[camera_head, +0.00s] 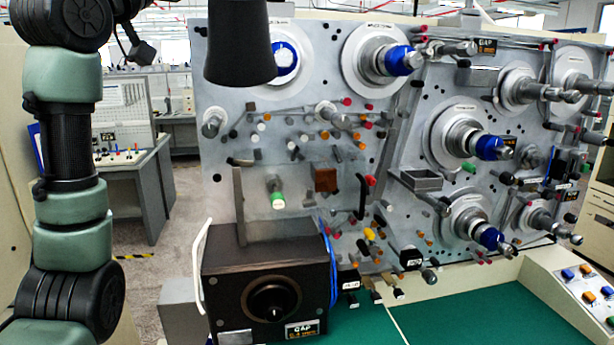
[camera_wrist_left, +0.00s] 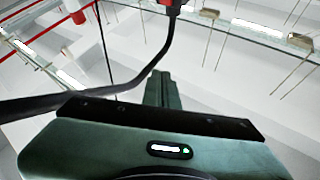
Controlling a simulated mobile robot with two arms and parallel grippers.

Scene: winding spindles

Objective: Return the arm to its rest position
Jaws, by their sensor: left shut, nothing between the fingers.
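My left arm (camera_head: 70,160) stands upright along the left edge of the head view, with green-grey and black links. Its gripper does not show clearly there. In the left wrist view, the gripper's green-grey body with a small green light fills the bottom, and my left gripper (camera_wrist_left: 163,78) points up from it, shut and empty. A black cable curves across this view. The ceiling with its lights lies behind it. My right gripper is in neither view.
A grey panel (camera_head: 300,185) with spindles, discs and small pegs fills the middle and right. A dark box (camera_head: 235,272) stands before it on the green tabletop (camera_head: 450,315). A control box (camera_head: 580,290) sits at right. A dark tapered shape (camera_head: 240,40) hangs at the top.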

